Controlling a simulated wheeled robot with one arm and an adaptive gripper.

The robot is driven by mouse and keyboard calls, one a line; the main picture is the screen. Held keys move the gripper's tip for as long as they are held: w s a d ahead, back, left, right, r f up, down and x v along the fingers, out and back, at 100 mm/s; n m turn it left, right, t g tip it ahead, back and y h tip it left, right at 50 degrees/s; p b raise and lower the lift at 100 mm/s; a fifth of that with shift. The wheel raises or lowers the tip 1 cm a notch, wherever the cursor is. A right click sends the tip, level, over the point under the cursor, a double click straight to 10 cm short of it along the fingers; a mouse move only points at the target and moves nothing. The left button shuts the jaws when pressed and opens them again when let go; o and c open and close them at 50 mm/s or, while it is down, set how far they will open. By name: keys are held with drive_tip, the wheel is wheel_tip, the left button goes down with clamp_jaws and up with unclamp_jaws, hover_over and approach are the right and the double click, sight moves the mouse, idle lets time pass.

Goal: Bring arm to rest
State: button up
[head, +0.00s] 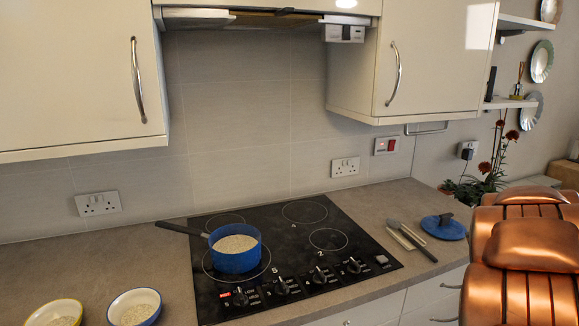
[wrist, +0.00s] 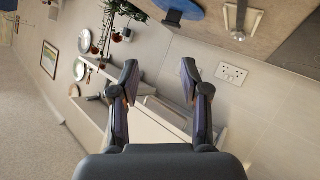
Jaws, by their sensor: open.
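My gripper (wrist: 158,85) is open and empty in the wrist view, its two dark fingers spread apart with the wall and a shelf behind them. The wrist view is tilted, with the counter at its top right. In the head view my copper-coloured arm (head: 525,255) stands at the right edge, and the gripper itself is not seen there. A blue pot (head: 236,258) with pale grains in it sits on the front left burner of the black hob (head: 300,285).
Two bowls, one yellow-rimmed (head: 57,313) and one blue-rimmed (head: 135,306), stand at the front left. A blue lid (head: 443,227) and a utensil on a rest (head: 411,240) lie right of the hob. Wall cabinets (head: 430,70) hang above. A plant (head: 482,185) stands at the right.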

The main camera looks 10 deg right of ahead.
drive_tip(key=s+a+f+g+y, duration=0.2)
drive_tip(key=s+a+g, duration=0.2)
drive_tip(key=s+a, duration=0.8)
drive_tip(key=s+a+f+g+y, duration=0.2)
drive_tip(key=s+a+f+g, duration=0.1)
drive_tip(key=s+a, duration=0.9)
drive_tip(key=s+a+f+n+g+y, duration=0.1)
drive_tip(key=s+a+f+g+y, duration=0.1)
drive_tip(key=s+a+g, duration=0.4)
drive_tip(key=s+a+f, duration=0.1)
drive_tip(key=s+a, duration=0.4)
drive_tip(key=a, duration=0.4)
drive_tip(key=shift+s+a+f+y+p, duration=0.2)
drive_tip(key=shift+s+a+y+p, duration=0.1)
drive_tip(key=shift+s+p, duration=0.1)
